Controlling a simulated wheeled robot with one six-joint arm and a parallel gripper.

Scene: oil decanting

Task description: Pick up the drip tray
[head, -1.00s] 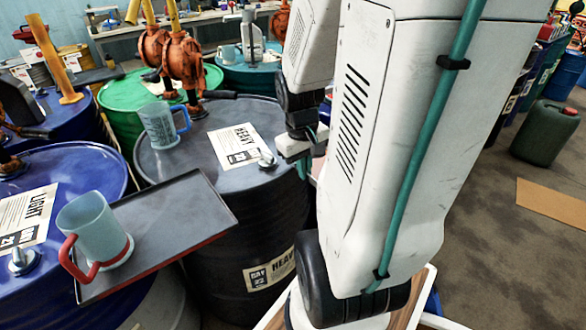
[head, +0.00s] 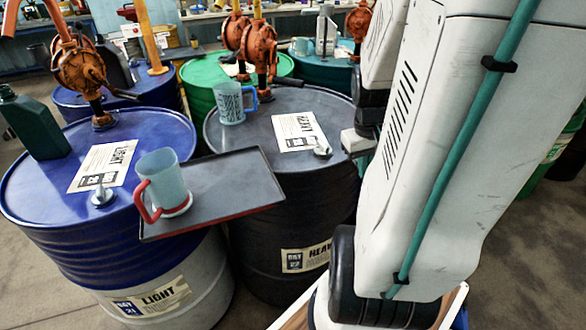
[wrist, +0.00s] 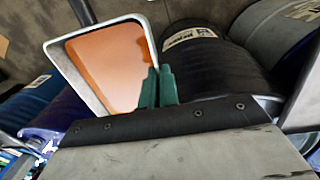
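The drip tray (head: 235,190) is a flat dark tray with a low rim and a red front edge. In the head view it bridges the front of the blue LIGHT drum (head: 60,180) and the black HEAVY drum (head: 290,240). A pale translucent jug (head: 163,178) with a red handle stands on its left end. My gripper shows in the wrist view as two green fingers (wrist: 159,86) side by side with almost no gap and nothing visible between them. In the head view my arm hides most of the gripper, which is right of the tray and apart from it.
A jug with a blue handle (head: 229,103) and a paper label (head: 298,131) are on the HEAVY drum. A dark green canister (head: 35,122) and an orange pump (head: 80,62) stand on the LIGHT drum. A green drum (head: 205,75) is behind. Floor is open at lower left.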

